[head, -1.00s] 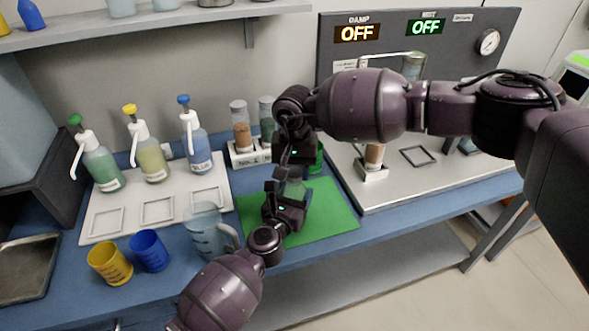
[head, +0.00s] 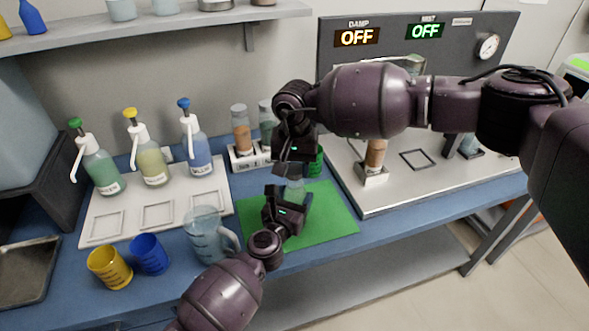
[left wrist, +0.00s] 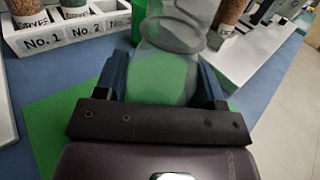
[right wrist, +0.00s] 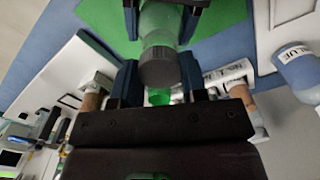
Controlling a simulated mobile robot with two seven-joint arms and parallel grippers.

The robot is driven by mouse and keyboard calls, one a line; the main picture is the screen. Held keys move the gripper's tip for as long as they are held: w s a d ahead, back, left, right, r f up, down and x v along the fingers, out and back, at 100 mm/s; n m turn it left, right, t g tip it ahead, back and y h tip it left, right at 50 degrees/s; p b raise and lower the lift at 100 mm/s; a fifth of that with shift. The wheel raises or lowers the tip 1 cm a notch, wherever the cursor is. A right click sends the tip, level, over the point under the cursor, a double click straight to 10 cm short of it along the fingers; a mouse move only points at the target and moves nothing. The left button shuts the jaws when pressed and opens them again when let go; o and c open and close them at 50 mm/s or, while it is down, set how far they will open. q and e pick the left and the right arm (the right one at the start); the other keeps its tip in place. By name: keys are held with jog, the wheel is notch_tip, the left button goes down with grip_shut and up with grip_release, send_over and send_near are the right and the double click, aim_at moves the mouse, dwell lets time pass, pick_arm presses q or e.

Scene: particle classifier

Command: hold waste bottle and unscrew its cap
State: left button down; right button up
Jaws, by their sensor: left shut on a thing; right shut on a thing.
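The clear waste bottle (head: 295,190) stands upright over the green mat. My left gripper (head: 287,197) is shut around its body from the front; the left wrist view shows the see-through bottle (left wrist: 160,75) between both fingers. My right gripper (head: 290,168) points down from above, at the bottle's top. In the right wrist view the dark grey cap (right wrist: 159,68) lies between its fingers, in line with the bottle (right wrist: 160,22). I cannot tell whether the cap is still on its thread. My right gripper hides the cap in the head view.
The green mat (head: 335,215) lies on the blue table. A green cup (head: 316,160) and a white jar rack (head: 245,158) stand just behind. A clear jug (head: 205,235) is close on the left, beside blue (head: 149,253) and yellow (head: 110,267) cups. The metal panel station (head: 440,180) is on the right.

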aim_at(294, 169)
jog(key=shift+r, duration=0.15)
jog(key=shift+r, duration=2)
pick_arm(q)
jog(key=shift+c, duration=0.7)
grip_release()
